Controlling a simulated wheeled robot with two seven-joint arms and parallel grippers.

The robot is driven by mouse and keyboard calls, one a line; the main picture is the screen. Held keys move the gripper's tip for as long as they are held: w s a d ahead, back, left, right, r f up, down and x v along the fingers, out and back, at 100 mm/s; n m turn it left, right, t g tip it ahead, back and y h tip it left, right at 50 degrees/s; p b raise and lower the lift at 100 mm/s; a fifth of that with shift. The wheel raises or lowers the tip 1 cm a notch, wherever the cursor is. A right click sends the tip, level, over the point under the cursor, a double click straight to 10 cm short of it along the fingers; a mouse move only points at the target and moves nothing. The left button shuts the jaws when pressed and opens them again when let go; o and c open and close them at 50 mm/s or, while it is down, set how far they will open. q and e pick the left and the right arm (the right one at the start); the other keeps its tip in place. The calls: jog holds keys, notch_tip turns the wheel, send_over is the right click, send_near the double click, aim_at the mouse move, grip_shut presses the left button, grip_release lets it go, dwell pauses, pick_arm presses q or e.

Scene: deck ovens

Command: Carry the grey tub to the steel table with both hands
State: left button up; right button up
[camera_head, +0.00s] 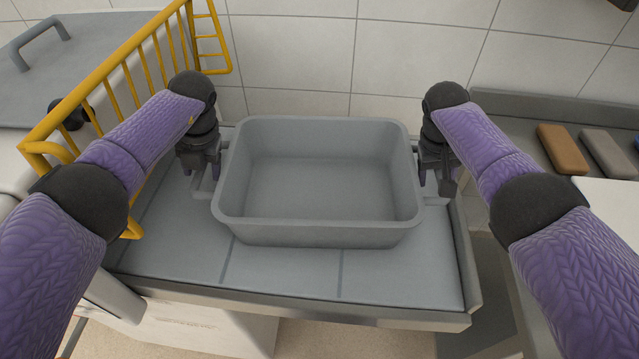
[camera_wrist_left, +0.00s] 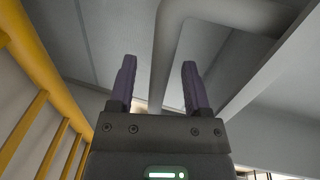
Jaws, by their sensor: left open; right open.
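The grey tub (camera_head: 320,238) stands upright and empty on a grey steel surface (camera_head: 285,272) in the middle of the head view. My left gripper (camera_head: 204,178) is open at the tub's left side, close to its rim. In the left wrist view, the open fingers (camera_wrist_left: 158,90) point toward a grey rim or bar (camera_wrist_left: 166,60), with nothing held between them. My right gripper (camera_head: 433,180) is at the tub's right side, close to its rim, and is open. Whether either gripper touches the tub cannot be told.
A yellow railing (camera_head: 115,75) runs along the left, close to my left arm; it also shows in the left wrist view (camera_wrist_left: 45,65). A grey counter at the right holds a brown block (camera_head: 563,148) and a grey block (camera_head: 607,152). A tiled wall (camera_head: 300,60) stands behind.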

pick_arm(q)
grip_shut()
pick_arm(e)
grip_shut()
dwell(1.2)
